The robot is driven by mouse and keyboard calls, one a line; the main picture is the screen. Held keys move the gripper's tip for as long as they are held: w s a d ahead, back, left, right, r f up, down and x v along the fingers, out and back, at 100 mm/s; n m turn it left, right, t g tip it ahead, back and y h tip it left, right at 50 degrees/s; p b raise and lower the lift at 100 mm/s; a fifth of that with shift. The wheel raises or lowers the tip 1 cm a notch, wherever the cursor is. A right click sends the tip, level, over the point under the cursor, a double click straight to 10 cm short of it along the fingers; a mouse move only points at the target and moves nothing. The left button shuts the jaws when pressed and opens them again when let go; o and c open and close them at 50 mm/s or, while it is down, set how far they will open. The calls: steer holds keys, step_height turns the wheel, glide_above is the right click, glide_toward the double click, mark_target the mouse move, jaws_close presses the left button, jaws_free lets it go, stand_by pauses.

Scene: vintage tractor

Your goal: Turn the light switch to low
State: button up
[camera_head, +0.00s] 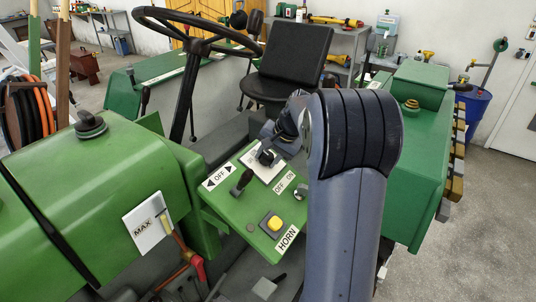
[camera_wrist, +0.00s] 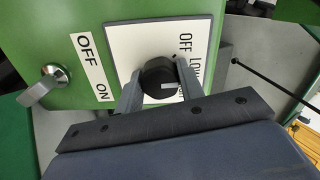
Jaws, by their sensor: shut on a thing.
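The light switch is a black round knob (camera_wrist: 157,75) on a white plate (camera_wrist: 128,40) marked OFF, LOW and a third label mostly hidden by a finger. My gripper (camera_wrist: 159,84) has one finger on each side of the knob and is shut on it. In the head view my gripper (camera_head: 267,152) reaches down to the white plate (camera_head: 262,167), and the knob is largely hidden there.
The green panel (camera_head: 235,205) also carries a black lever (camera_head: 241,182), an OFF/ON key switch (camera_head: 300,191) and a yellow horn button (camera_head: 272,222). In the wrist view the key switch (camera_wrist: 45,84) sits left of the knob. The steering wheel (camera_head: 190,30) and seat (camera_head: 292,62) stand behind.

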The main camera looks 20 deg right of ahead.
stand_by(0.3)
steer(key=o, duration=1)
steer(key=b+v, duration=0.1)
steer(key=v, duration=0.9)
steer(key=shift+s+r+b, duration=0.15)
steer(key=shift+r+b, duration=0.2)
steer(key=shift+r, duration=0.05)
steer(key=p+x, duration=0.1)
steer(key=x, duration=1)
steer(key=shift+d+p, duration=0.15)
steer(key=shift+p, duration=0.2)
